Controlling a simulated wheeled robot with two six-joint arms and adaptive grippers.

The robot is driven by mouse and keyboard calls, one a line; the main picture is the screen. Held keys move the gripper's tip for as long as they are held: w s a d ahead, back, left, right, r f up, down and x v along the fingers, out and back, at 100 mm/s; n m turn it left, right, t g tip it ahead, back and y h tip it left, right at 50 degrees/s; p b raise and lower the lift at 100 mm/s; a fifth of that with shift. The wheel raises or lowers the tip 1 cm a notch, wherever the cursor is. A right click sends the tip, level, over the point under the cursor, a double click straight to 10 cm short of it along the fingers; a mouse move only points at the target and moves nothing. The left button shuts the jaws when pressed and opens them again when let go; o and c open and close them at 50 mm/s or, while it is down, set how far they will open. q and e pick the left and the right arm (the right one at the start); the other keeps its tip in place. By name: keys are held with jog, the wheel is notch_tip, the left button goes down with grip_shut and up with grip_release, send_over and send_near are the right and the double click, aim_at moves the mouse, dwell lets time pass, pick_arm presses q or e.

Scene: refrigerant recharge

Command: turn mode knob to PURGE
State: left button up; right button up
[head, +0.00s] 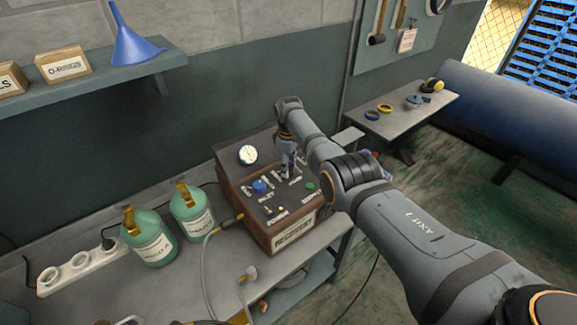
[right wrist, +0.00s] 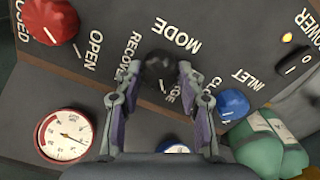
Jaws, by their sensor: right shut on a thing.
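The black mode knob (right wrist: 160,68) sits on the dark panel beside the white word MODE in the right wrist view. My right gripper (right wrist: 157,80) reaches it from below in that view, with one finger on each side, and is shut on it. RECOVER reads left of the knob. The labels below it are partly covered by my fingers, so I cannot read the knob's setting for sure. In the head view my right gripper (head: 288,162) is over the recharge machine (head: 287,233) and hides the knob. My left gripper is not in view.
A blue knob (right wrist: 232,103), a red knob (right wrist: 52,18), a gauge (right wrist: 63,135) and a power switch (right wrist: 298,66) lie around the mode knob. Green bottles (head: 150,240) and a power strip (head: 82,266) stand left of the machine. A shelf (head: 110,72) hangs above.

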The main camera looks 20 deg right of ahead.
jog(key=shift+n, duration=0.6)
jog(key=o, duration=1.2)
jog(key=shift+r, duration=0.1)
notch_tip(320, 180, up, 12)
jog(key=shift+f, duration=0.1)
